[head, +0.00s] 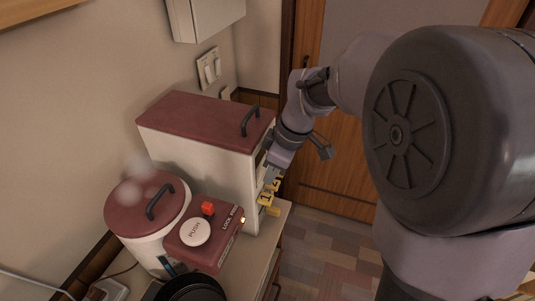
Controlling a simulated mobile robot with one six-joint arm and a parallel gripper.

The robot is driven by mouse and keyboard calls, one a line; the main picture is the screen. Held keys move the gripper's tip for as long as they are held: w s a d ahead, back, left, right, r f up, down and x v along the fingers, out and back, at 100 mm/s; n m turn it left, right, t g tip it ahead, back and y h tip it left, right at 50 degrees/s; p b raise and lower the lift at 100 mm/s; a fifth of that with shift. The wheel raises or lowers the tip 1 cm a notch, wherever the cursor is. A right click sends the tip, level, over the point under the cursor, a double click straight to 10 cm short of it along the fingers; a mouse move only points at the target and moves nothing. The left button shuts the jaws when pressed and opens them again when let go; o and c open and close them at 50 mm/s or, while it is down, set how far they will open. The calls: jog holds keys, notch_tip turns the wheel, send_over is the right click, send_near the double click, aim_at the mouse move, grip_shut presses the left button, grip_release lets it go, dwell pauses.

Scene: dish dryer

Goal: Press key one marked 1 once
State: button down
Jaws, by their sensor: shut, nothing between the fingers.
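The dish dryer (190,150) is a cream box with a dark red lid and a black handle, on the counter. Small yellow keys stick out low on its right-hand side. The key marked 1 (264,198) is the nearer numbered one; another yellow key (276,184) sits just behind it, its mark hard to read. My gripper (271,175) is shut and empty, pointing down close above the keys. I cannot tell whether it touches one. The dryer's front panel is mostly hidden by the angle and my gripper.
A dark red box (205,235) with a white PUSH button and red knob stands in front of the dryer. A round cooker (147,215) with a red lid and faint steam stands at left. A black pan (192,289) is at the bottom edge. Open floor (330,240) lies right of the counter.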

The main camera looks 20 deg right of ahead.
aim_at(264, 198)
jog(key=x, duration=0.2)
jog(key=b+x, duration=0.1)
jog(key=x, duration=0.1)
jog(key=b+x, duration=0.1)
jog(key=x, duration=0.1)
jog(key=shift+s+d+f, duration=0.3)
jog(key=shift+f, duration=0.05)
jog(key=shift+f+b, duration=0.35)
jog(key=shift+f, duration=0.1)
